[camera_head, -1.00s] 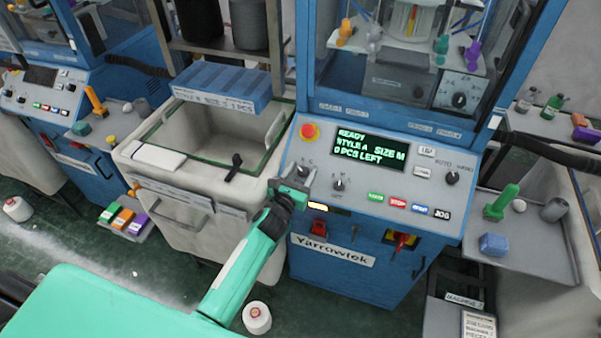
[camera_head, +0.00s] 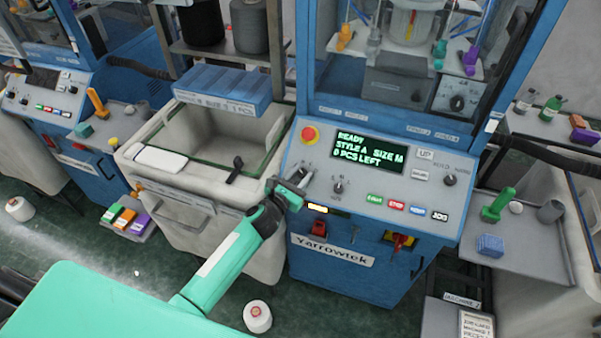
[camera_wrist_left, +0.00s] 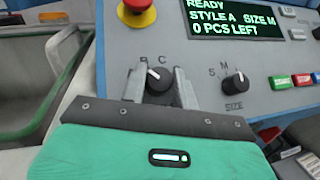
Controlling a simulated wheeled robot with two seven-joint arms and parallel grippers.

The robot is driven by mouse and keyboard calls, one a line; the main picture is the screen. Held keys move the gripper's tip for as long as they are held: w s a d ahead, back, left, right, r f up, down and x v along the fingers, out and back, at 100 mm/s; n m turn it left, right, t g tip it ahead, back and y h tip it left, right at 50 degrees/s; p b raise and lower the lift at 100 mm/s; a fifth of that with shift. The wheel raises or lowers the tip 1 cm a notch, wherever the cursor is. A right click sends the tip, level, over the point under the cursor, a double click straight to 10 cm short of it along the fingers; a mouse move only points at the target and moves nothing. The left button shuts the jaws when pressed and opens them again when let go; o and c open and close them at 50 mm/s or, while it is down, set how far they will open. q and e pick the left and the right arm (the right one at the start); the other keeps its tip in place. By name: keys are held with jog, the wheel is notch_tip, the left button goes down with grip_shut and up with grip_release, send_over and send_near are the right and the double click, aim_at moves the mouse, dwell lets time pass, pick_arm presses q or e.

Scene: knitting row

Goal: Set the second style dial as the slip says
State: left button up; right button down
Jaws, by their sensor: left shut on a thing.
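My left gripper (camera_head: 298,181) is at the left dial on the blue machine's sloped panel (camera_head: 350,195). In the left wrist view, its two fingers (camera_wrist_left: 160,87) are closed on the sides of the black style dial (camera_wrist_left: 158,78). The dial's white mark points up and slightly left; a C shows above right and a partly legible letter, perhaps B, above left. The display (camera_head: 367,150) reads READY, STYLE A, SIZE M, 0 PCS LEFT. The size dial (camera_head: 338,187) stands free to the right. My right gripper is out of view.
A red stop button (camera_head: 310,134) on a yellow base sits just above the gripper. Green, red and blue buttons (camera_head: 397,204) line the panel's lower right. A pale open bin (camera_head: 150,190) stands left.

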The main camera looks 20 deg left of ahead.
pick_arm(q)
jog(key=m+h+p, duration=0.1)
jog(key=m, duration=0.1)
jog(key=m+g+h, duration=0.1)
jog(key=shift+a+r+m+g+h+p, duration=0.2)
jog(key=shift+m+g+h+p, duration=0.1)
jog(key=shift+m+p, duration=0.1)
jog(key=shift+w+f+m+g+h+p, duration=0.1)
jog(key=shift+m+g+h+p, duration=0.25)
jog(key=shift+m+g+h, duration=0.5)
jog(key=m+g+h, duration=0.1)
jog(key=m, duration=0.1)
jog(key=shift+m, duration=0.35)
jog(key=m+g+h, duration=0.1)
jog(key=m+g, duration=0.2)
jog(key=shift+w+a, duration=0.1)
jog(key=m+g, duration=0.2)
jog(key=shift+w+m+h+b, duration=0.1)
jog(key=shift+m+h+b, duration=0.15)
jog(key=shift+m+b, duration=0.15)
jog(key=shift+m+g+b, duration=0.3)
jog(key=shift+m+g, duration=0.75)
jog(key=shift+m, duration=0.05)
